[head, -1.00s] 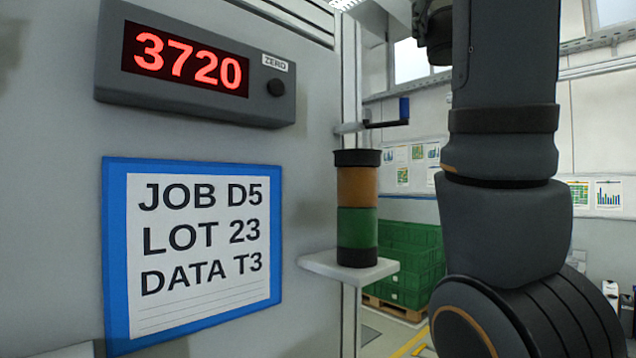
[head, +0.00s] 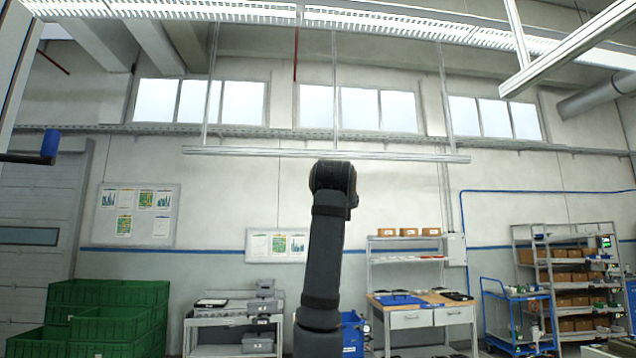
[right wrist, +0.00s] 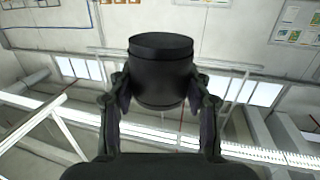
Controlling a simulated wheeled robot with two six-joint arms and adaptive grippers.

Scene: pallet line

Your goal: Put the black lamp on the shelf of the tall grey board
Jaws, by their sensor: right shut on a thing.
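In the right wrist view my right gripper (right wrist: 158,90) is shut on the black lamp (right wrist: 161,72), a short dark cylinder with a rim at one end. One finger is on each side of it. The head view shows a dark arm link of mine rising in the middle, but neither the gripper nor the lamp. Only a narrow edge of the tall grey board (head: 14,65) shows at the far left of the head view. My left gripper is not in view.
Green crates (head: 100,320) stand at lower left. Behind are a grey cart (head: 230,325), a workbench (head: 420,305) and a blue trolley (head: 515,315). A rail (head: 325,153) hangs overhead.

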